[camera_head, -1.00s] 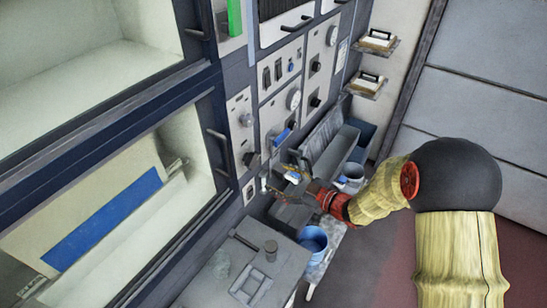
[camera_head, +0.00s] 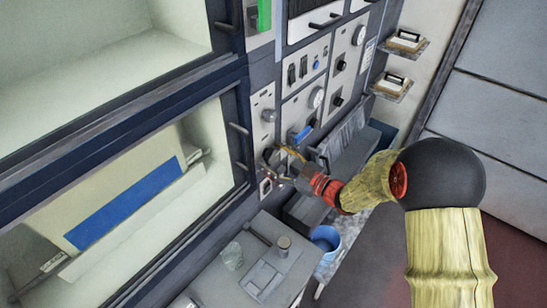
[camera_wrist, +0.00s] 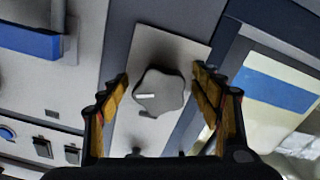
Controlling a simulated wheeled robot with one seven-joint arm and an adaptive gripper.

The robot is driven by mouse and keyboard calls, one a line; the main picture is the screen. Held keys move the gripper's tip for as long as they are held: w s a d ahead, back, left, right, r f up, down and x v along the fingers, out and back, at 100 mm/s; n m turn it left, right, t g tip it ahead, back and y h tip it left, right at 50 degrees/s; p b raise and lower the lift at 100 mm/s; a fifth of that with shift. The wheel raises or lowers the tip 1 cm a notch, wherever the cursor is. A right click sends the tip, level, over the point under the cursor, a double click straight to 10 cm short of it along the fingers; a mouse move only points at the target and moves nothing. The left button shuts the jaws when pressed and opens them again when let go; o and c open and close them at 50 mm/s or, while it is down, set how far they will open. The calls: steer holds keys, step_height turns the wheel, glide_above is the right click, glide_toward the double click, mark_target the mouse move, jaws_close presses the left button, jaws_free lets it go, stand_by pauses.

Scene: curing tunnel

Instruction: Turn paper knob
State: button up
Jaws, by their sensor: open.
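A grey lobed knob (camera_wrist: 160,92) with a short white pointer mark sits on a light grey panel (camera_wrist: 176,42) in the wrist view. The mark lies nearly level in that picture. My gripper (camera_wrist: 163,79) is open, with one yellow-lined finger on each side of the knob and gaps visible between fingers and knob. In the head view my gripper (camera_head: 275,164) is at the lower part of the narrow control panel (camera_head: 262,98), where its fingers partly cover the knob. Whether a label names this knob as the paper knob cannot be read.
Another round knob (camera_head: 269,115) is higher on the panel. Large windowed doors (camera_head: 125,205) fill the left. A bench (camera_head: 225,285) and blue bucket (camera_head: 326,238) stand below.

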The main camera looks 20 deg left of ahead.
steer(key=c, duration=0.3)
steer(key=c, duration=0.9)
